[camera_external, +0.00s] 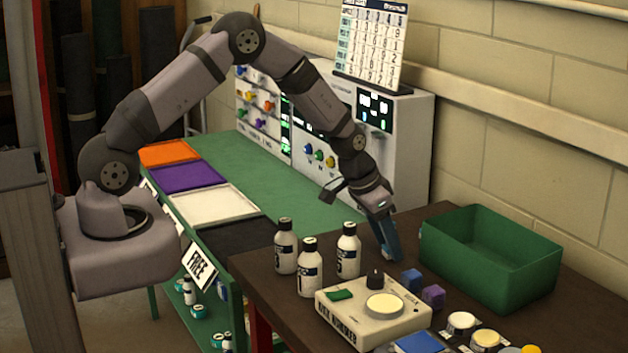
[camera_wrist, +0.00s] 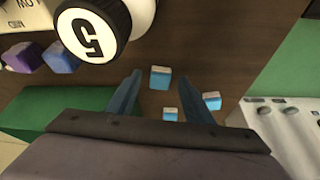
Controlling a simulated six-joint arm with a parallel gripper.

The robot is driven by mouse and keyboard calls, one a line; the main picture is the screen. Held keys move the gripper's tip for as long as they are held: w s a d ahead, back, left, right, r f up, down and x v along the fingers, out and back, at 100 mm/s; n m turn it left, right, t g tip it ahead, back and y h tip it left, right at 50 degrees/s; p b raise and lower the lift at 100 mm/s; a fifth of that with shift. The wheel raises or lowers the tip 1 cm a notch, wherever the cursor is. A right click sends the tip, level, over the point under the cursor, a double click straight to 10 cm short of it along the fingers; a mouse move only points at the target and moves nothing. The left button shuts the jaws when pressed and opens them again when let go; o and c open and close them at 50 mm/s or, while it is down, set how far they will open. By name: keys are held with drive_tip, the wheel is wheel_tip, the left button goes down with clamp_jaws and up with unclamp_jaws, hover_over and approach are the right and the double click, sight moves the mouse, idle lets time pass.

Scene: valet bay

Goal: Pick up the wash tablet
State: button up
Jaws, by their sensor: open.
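Three small blue blocks with pale tops, likely wash tablets, lie on the dark brown table in the wrist view. One block (camera_wrist: 160,79) shows between my fingertips, one (camera_wrist: 212,101) is beyond the right finger, and one (camera_wrist: 170,115) is closer to the palm. I cannot tell which is meant. My gripper (camera_wrist: 162,75) is open, with its blue fingers apart and pointing down. In the external view my gripper (camera_external: 391,256) is low over the table, behind the bottles, and hides most of the blocks. I cannot tell whether the fingers touch one.
A green bin (camera_external: 478,283) stands to the right. A blue cube (camera_external: 411,279) and a purple cube (camera_external: 433,296) sit near a white device (camera_external: 350,318).

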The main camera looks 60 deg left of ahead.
drive_tip(key=shift+c, duration=0.4)
drive_tip(key=c, duration=1)
drive_tip(key=shift+r, duration=0.1)
drive_tip(key=shift+c, duration=0.2)
wheel_tip(320, 180, up, 10)
drive_tip(key=b, duration=0.3)
